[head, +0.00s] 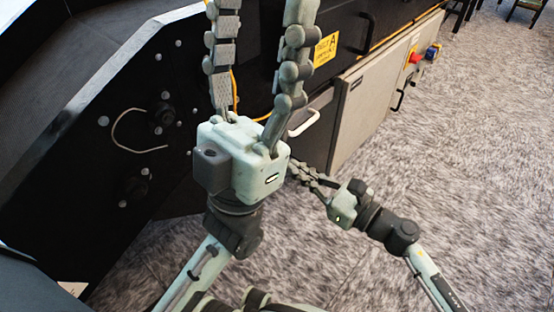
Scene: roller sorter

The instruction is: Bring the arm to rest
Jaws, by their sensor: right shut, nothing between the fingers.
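My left gripper (260,45) is large in the middle of the head view, its arm coming in from the bottom left. Its two long jointed fingers point up and stand well apart. Their tips are cut off by the top edge, and I see nothing between the parts that show. My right gripper (304,174) is smaller, to the right of and below the left one, with its arm coming in from the bottom right. Its fingers point up and left and are closed together with nothing held. The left gripper's body is close to their tips in the picture.
A black machine side panel (75,150) with bolts and a bent light-coloured handle (117,130) fills the left. Bare grey carpet (470,150) lies at the right.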

